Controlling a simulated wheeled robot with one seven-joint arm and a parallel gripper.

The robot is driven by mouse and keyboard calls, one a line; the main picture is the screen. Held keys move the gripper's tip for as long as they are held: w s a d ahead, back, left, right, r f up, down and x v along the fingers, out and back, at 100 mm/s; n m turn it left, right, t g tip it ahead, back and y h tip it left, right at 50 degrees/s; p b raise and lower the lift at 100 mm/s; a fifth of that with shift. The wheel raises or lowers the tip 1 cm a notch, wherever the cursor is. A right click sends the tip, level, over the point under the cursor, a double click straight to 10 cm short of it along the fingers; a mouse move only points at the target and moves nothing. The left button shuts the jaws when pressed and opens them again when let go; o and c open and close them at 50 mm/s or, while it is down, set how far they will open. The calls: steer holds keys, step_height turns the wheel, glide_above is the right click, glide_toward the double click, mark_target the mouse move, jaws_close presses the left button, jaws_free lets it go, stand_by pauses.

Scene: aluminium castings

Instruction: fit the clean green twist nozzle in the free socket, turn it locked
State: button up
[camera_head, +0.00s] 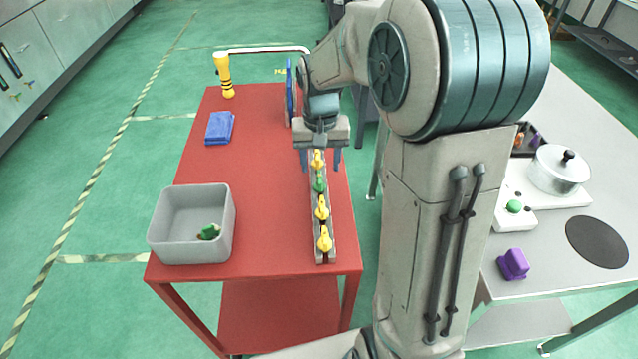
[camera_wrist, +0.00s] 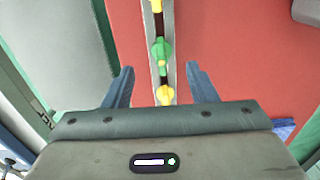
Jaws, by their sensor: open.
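A narrow grey rail (camera_head: 331,250) lies along the right side of the red table and bears a row of nozzles. A green nozzle (camera_head: 319,182) sits in the row between yellow nozzles (camera_head: 322,207); it also shows in the wrist view (camera_wrist: 160,50). I cannot tell whether it is locked. My gripper (camera_head: 320,165) is open above the far end of the rail, fingers on either side of it. A yellow nozzle (camera_wrist: 164,92) shows between the fingers in the wrist view, not visibly touched. Another green nozzle (camera_head: 208,231), with brownish patches, lies in the grey bin (camera_head: 168,217).
A blue upright panel (camera_head: 290,90) stands behind my gripper. The red table's middle is clear. A grey table at right holds a pot (camera_head: 560,170) and a purple block (camera_head: 513,264).

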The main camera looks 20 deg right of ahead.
mark_target(319, 176)
steer(key=shift+a+f, duration=0.15)
steer(key=shift+f, duration=2.65)
steer(key=c, duration=1.1)
